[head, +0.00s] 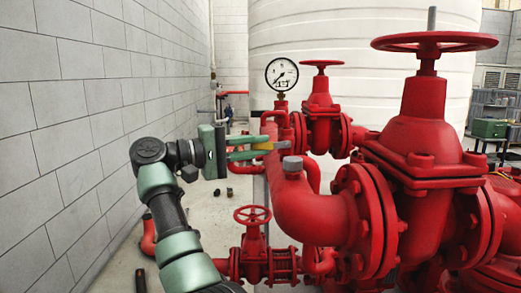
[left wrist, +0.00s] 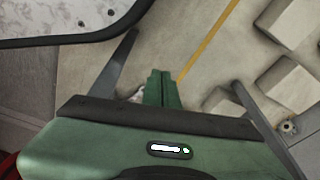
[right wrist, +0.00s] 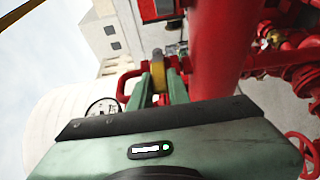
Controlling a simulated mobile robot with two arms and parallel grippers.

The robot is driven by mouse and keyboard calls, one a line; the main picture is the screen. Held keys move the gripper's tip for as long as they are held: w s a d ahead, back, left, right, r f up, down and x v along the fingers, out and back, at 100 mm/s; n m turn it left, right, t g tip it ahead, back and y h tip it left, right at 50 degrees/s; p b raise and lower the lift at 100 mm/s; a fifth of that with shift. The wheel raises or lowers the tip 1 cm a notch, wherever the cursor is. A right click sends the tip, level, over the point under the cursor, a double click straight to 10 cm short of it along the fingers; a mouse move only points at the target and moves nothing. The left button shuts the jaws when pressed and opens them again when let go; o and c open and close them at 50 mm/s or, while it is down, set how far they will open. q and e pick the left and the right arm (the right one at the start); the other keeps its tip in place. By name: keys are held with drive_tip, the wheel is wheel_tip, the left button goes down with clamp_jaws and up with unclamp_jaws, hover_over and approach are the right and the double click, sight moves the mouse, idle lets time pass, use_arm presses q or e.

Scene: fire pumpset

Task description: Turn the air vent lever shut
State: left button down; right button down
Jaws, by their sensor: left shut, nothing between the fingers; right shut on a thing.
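My right gripper (head: 268,146) reaches in from the left in the head view, at the near side of the red pipework. Its green fingers are shut on a small lever with a yellow part (head: 262,146), beside a red pipe bend. In the right wrist view the fingers (right wrist: 159,72) sit a little apart with the yellow lever part (right wrist: 158,66) between them. The fingers hide much of the lever, so its exact angle is hard to tell. My left gripper (left wrist: 162,74) is shut and empty over the floor in the left wrist view; it does not show in the head view.
A pressure gauge (head: 282,74) stands just behind the right gripper. A large red gate valve (head: 425,120) and a smaller valve (head: 320,105) stand to the right. A red handwheel (head: 252,215) is below. A block wall (head: 80,100) bounds the left side.

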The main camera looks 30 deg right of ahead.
use_arm(q)
drive_tip(key=shift+w+a+r, duration=0.1)
drive_tip(key=shift+w+r, duration=0.2)
drive_tip(key=shift+w, duration=0.15)
use_arm(e)
drive_tip(key=shift+a+f, duration=0.1)
drive_tip(key=shift+f, duration=0.05)
drive_tip(key=c, duration=1.5)
unclamp_jaws()
drive_tip(key=shift+a, duration=0.1)
drive_tip(key=shift+o, duration=0.8)
drive_tip(key=shift+a, duration=0.25)
use_arm(q)
drive_tip(key=shift+s+a, duration=0.1)
drive_tip(key=shift+s, duration=0.1)
use_arm(e)
drive_tip(key=shift+d, duration=0.15)
